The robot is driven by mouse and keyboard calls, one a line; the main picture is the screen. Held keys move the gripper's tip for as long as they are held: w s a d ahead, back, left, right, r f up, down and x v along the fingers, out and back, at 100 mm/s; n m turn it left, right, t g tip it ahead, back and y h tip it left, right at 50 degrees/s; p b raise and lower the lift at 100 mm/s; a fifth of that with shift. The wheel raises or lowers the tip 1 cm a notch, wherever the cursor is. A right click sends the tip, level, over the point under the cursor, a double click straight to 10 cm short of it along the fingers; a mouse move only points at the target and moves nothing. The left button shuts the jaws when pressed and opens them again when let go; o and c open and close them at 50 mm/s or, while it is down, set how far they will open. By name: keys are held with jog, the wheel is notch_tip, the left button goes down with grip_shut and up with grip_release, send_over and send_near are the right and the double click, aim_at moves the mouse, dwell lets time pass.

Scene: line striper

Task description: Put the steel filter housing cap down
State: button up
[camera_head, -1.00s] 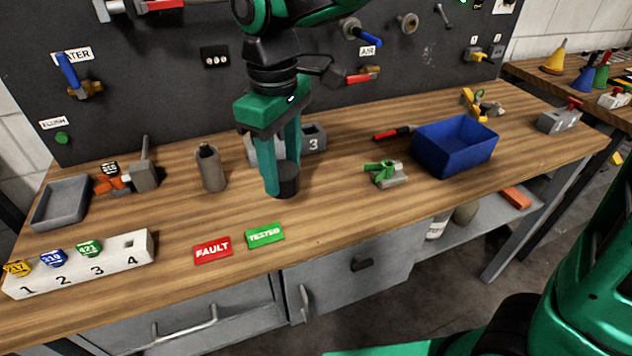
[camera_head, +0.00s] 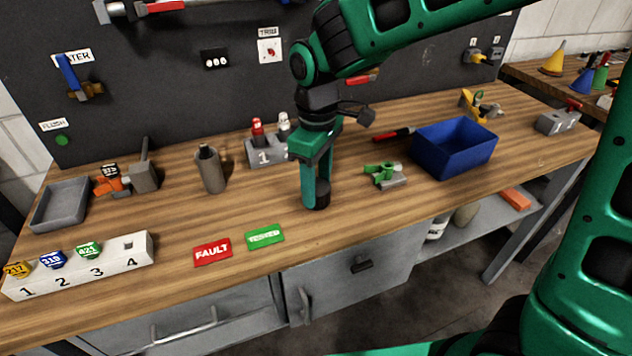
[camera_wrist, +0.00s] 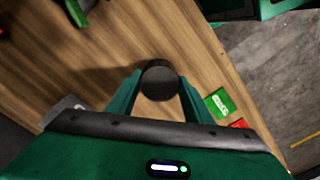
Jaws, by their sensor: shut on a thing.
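My gripper (camera_head: 314,190) is shut on the steel filter housing cap (camera_head: 321,195), a short dark round piece between the fingertips. In the wrist view the cap (camera_wrist: 159,81) shows as a dark disc between the two green fingers. The cap is low over the wooden bench (camera_head: 350,215); I cannot tell if it touches the wood. The gripper points down, right of the green TESTED card (camera_head: 264,237) and left of the green-handled valve (camera_head: 384,175).
A grey numbered block (camera_head: 264,155) with red and white-topped pieces stands behind my gripper. A blue bin (camera_head: 455,148) is to the right. A grey-brown cylinder (camera_head: 210,170) and red FAULT card (camera_head: 212,251) are left. Bare wood lies in front of the valve.

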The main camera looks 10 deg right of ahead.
aim_at(318, 186)
jog(key=shift+f, duration=0.1)
jog(key=o, duration=1.3)
notch_tip(318, 186, up, 12)
jog(key=shift+r, duration=0.1)
jog(key=shift+d, duration=0.1)
